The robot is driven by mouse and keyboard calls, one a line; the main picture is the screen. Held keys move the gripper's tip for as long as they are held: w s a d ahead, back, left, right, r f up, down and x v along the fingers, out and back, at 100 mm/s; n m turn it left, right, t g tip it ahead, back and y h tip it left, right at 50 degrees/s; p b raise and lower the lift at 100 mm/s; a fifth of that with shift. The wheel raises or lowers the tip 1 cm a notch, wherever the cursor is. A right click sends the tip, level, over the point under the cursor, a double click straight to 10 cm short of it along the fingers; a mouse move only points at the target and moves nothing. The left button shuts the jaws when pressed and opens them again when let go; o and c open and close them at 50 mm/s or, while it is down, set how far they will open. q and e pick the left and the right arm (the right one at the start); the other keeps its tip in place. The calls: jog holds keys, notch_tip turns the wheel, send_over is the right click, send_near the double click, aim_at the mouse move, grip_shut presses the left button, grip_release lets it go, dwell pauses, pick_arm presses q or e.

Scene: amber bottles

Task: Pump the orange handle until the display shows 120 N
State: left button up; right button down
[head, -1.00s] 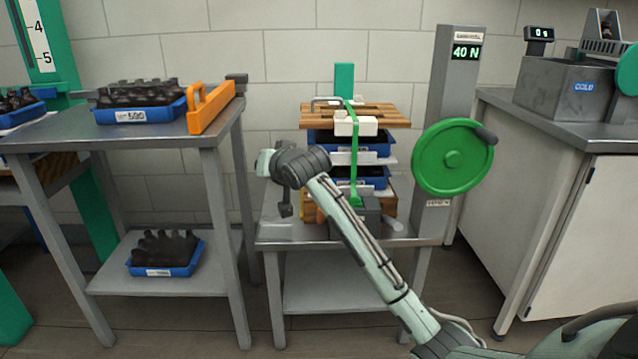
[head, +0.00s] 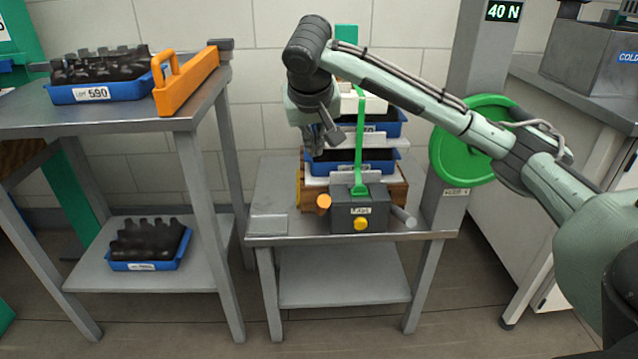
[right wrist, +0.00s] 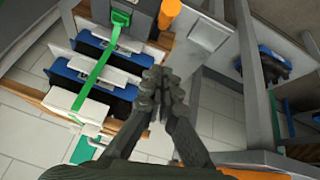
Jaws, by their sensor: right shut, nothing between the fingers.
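The display (head: 503,11) on the grey post reads 40 N. A dark grey box (head: 345,213) with a yellow knob (head: 360,223) stands at the front of the middle table. The orange handle (head: 323,203) shows as a short end at the box's left side; it also shows at the top of the right wrist view (right wrist: 170,12). A green strap (head: 358,150) runs up from the box over the stack. My right gripper (head: 328,143) is shut and empty, above and apart from the handle, in front of the stack. Its closed fingers show in the right wrist view (right wrist: 160,77). My left gripper is out of view.
Blue trays (head: 372,167) with dark contents are stacked behind the box. A green wheel (head: 450,150) on the post is partly behind my right arm. A left table (head: 120,118) holds a blue bottle tray (head: 65,97) and an orange handled bar (head: 195,80).

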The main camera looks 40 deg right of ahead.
aim_at(322, 206)
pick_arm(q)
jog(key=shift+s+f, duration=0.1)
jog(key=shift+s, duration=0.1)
pick_arm(e)
jog(key=x, duration=1)
jog(key=shift+w+f+b, duration=0.15)
jog(key=shift+f+b, duration=0.1)
jog(key=shift+b, duration=0.05)
jog(key=shift+s+a+f, duration=0.15)
jog(key=shift+s+f, duration=0.2)
jog(key=shift+s, duration=0.15)
jog(key=shift+s+a+f, duration=0.15)
jog(key=shift+s+f, duration=0.2)
jog(key=shift+s, duration=0.1)
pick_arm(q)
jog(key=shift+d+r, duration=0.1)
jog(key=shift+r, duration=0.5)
pick_arm(e)
jog(key=shift+s+a+f, duration=0.15)
jog(key=shift+s+f, duration=0.3)
jog(key=shift+s, duration=0.05)
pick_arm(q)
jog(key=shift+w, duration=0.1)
pick_arm(e)
jog(key=shift+f, duration=0.1)
jog(key=shift+a+f, duration=0.1)
